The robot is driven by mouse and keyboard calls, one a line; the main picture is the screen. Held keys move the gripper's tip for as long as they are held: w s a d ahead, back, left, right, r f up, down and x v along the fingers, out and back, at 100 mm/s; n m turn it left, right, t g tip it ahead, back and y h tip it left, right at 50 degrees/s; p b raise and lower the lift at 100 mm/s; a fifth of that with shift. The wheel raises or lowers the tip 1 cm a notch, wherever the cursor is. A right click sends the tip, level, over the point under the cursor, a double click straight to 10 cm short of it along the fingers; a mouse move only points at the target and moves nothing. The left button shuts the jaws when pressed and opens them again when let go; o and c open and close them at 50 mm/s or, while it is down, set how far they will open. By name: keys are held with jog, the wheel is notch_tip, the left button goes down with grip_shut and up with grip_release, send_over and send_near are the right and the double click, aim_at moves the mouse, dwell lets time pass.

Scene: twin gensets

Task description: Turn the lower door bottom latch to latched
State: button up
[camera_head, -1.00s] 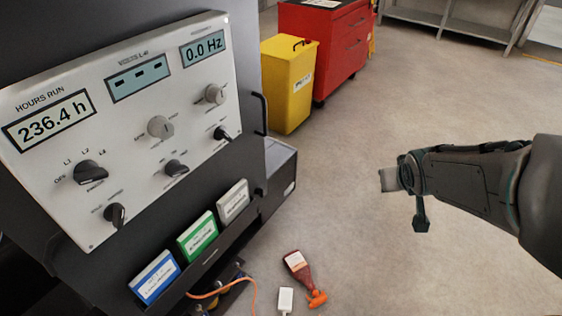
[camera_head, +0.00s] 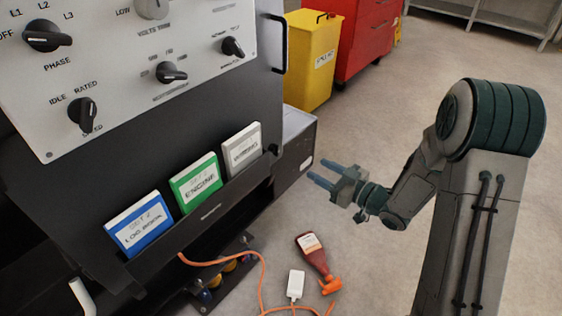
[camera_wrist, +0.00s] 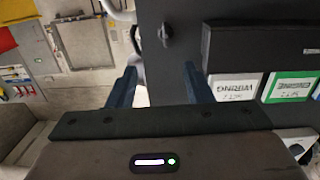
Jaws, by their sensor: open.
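A small black latch (camera_head: 273,150) sits at the right edge of the dark cabinet face, just right of the white binder. A dark latch knob (camera_wrist: 165,33) on the dark panel also shows in the wrist view, ahead of the fingers; it looks like the same one. Which way it is turned is hard to tell. My gripper (camera_head: 318,175) is open and empty, its two blue fingers pointing left toward the cabinet's right edge. In the wrist view my gripper (camera_wrist: 160,78) has its fingers apart, short of the knob and not touching it.
A rack on the cabinet holds a blue binder (camera_head: 140,224), a green binder (camera_head: 196,184) and a white binder (camera_head: 242,150). A black handle (camera_head: 283,45) juts out above. A red bottle (camera_head: 313,255) and orange cable lie on the floor. A yellow bin (camera_head: 312,65) stands behind.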

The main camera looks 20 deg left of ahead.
jog(key=shift+y, duration=0.3)
jog(key=x, duration=0.4)
jog(key=b+x, duration=0.1)
jog(key=x, duration=0.4)
jog(key=b+x, duration=0.1)
jog(key=x, duration=0.3)
jog(key=shift+s+a+f, duration=0.25)
jog(key=shift+a, duration=0.3)
jog(key=c, duration=1)
